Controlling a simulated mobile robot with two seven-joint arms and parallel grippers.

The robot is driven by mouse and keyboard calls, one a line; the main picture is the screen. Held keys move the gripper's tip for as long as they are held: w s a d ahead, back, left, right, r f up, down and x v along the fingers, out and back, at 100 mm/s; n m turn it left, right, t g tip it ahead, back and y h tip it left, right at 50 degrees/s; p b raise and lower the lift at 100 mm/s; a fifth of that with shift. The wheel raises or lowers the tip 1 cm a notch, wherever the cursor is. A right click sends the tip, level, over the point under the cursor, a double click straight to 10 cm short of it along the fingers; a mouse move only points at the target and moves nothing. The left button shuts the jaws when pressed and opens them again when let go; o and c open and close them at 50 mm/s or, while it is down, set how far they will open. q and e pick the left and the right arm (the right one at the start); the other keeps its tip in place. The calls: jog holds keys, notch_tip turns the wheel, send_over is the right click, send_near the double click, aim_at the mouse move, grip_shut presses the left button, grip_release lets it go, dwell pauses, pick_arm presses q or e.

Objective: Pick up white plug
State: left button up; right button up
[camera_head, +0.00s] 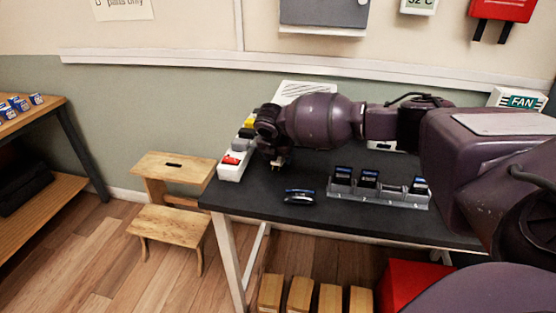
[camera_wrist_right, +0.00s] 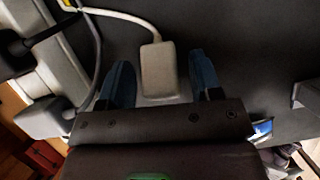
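The white plug (camera_wrist_right: 158,72) with its white cable lies on the dark table (camera_wrist_right: 250,40) in the right wrist view. My right gripper (camera_wrist_right: 164,78) is open, with one finger on each side of the plug and a visible gap on both sides. In the head view my right gripper (camera_head: 277,162) points down over the table beside the white power strip (camera_head: 232,170). I cannot make out the white plug there. My left gripper is not in view.

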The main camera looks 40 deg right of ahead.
jog(key=c, duration=0.9)
jog(key=shift+c, duration=0.2)
